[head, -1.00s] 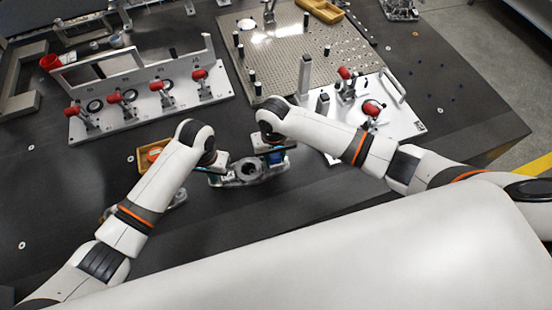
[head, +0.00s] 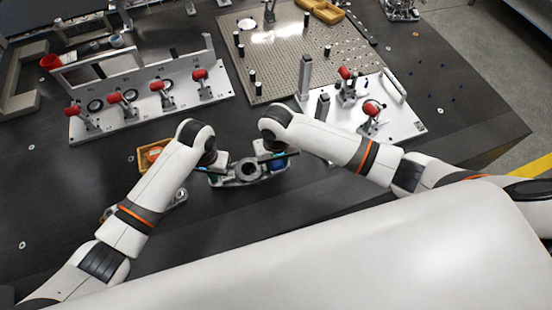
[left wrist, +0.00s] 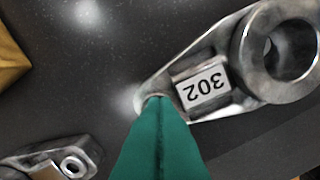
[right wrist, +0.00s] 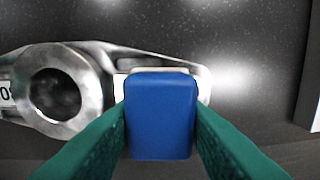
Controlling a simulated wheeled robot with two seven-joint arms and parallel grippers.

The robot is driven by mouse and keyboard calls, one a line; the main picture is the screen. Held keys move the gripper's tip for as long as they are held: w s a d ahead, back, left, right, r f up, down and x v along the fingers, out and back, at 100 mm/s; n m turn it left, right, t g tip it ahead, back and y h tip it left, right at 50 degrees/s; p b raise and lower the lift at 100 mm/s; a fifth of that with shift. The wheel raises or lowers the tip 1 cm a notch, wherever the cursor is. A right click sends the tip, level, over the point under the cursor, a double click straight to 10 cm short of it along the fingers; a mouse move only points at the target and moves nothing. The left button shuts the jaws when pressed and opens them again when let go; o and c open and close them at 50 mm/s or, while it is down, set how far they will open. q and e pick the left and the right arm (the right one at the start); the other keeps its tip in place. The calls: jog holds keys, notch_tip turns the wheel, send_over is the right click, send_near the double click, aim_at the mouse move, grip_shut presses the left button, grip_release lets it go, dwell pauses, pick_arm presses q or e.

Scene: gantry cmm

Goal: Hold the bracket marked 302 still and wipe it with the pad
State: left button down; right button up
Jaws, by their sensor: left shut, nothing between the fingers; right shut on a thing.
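The grey metal bracket marked 302 (head: 247,172) lies on the dark table between my grippers. Its label faces up beside the large round boss in the left wrist view (left wrist: 203,87). My left gripper (left wrist: 160,103) is shut with nothing between its green fingers. Its tips are at the narrow end of the bracket; whether they press on it I cannot tell. My right gripper (right wrist: 160,110) is shut on the blue pad (right wrist: 160,125), over the bracket's other arm. The pad hides part of that arm, and contact is unclear.
Another metal bracket (left wrist: 65,160) lies near my left gripper. A yellow-orange tray (head: 146,163) sits just left of it. Behind stand a white fixture with red clamps (head: 150,100), a second clamp plate (head: 400,115) and a perforated plate (head: 285,55). The front table is clear.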

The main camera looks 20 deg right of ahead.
pick_arm(q)
jog(key=shift+s+a+f, duration=0.1)
jog(key=shift+s+f, duration=0.1)
jog(key=shift+f, duration=0.1)
pick_arm(e)
jog(key=shift+s+f, duration=0.15)
jog(key=shift+s, duration=0.6)
jog(key=shift+w, duration=0.1)
jog(key=shift+w+d, duration=0.1)
jog(key=shift+w, duration=0.75)
jog(key=shift+w, duration=0.15)
jog(key=shift+w, duration=0.8)
jog(key=shift+s, duration=0.1)
